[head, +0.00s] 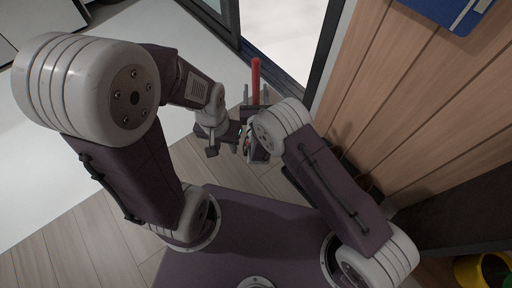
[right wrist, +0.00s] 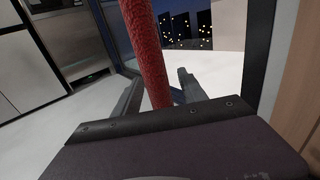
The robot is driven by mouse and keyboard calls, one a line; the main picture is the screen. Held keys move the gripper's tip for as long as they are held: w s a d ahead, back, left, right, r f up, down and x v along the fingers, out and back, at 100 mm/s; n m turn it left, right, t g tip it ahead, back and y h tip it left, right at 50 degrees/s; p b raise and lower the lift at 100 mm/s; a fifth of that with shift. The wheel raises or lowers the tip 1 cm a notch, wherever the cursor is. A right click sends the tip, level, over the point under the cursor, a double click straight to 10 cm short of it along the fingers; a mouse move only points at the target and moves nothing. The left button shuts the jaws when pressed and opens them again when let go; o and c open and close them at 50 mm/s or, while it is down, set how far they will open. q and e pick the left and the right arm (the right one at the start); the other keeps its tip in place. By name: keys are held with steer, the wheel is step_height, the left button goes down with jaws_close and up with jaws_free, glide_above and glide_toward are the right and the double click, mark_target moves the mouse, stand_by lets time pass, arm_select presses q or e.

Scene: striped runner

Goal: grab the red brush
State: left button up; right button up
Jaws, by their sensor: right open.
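The red brush (head: 256,78) is a long, narrow red piece ahead of my arms in the head view. Its rough red surface fills the upper middle of the right wrist view (right wrist: 145,50), close to the camera, and its lower end is hidden behind my gripper body. My right gripper (head: 256,94) is open, with its fingers on either side of the brush in the head view. The right wrist view shows one finger (right wrist: 188,86) right of the brush. I cannot tell whether they touch. My left gripper (head: 227,147) is left of and nearer than the brush; its fingertips are unclear.
A wooden panelled wall (head: 400,85) with a blue item (head: 450,12) stands close on the right. A glass door with a dark frame (head: 327,55) is ahead. A yellow container (head: 470,272) is at the lower right. Pale floor lies open to the left.

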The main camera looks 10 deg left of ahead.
steer(key=shift+w+a+r, duration=0.1)
steer(key=shift+w+r, duration=0.05)
steer(key=shift+w, duration=0.3)
jaws_close()
stand_by(1.1)
